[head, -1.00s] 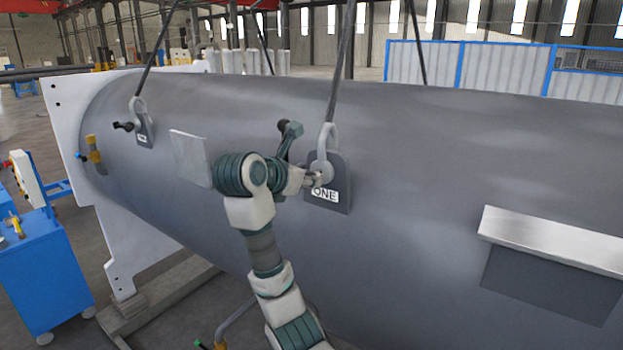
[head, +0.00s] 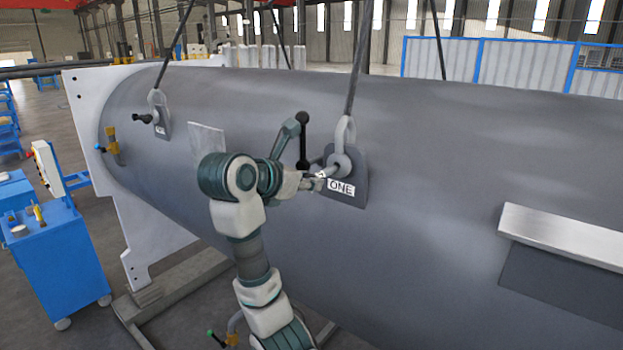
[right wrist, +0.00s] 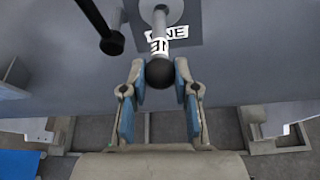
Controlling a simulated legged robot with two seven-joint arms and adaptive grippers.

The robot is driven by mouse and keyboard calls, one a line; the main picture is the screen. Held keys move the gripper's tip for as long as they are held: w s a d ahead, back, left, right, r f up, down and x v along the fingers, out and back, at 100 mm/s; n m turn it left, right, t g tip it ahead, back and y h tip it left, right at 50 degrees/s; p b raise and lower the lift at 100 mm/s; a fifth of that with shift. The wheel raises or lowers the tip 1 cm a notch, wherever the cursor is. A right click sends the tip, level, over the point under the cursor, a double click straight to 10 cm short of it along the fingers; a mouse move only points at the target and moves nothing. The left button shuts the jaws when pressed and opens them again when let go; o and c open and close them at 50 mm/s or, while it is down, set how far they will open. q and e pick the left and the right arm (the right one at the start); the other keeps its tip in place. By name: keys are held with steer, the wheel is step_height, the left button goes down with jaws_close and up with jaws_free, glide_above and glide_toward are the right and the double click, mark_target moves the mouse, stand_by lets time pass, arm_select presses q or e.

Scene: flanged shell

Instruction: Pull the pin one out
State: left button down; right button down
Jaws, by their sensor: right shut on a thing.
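Pin one (head: 332,171) runs through the shackle (head: 345,131) at the grey lug plate (head: 358,190) marked ONE, on the side of the big grey shell. My right gripper (head: 310,182) is at its outer end, left of the plate. In the right wrist view, the pin's black ball end (right wrist: 160,73) sits between the two fingers of my right gripper (right wrist: 160,90), with a white label (right wrist: 160,47) on the shaft behind it. The fingers are shut on the pin. How deep the pin sits in the lug is hidden. My left gripper is not in view.
A dark rod with a ball end (right wrist: 112,45) stands close beside the pin. A sling (head: 361,60) rises from the shackle. A second lug (head: 162,128) is further left. A flat plate (head: 206,139) and a ledge (head: 565,235) stick out from the shell (head: 440,150).

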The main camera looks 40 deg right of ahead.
steer(key=shift+s+a+r, duration=0.1)
steer(key=shift+s+a, duration=0.15)
steer(key=shift+a, duration=0.5)
steer(key=shift+s+a, duration=0.2)
steer(key=shift+a, duration=0.5)
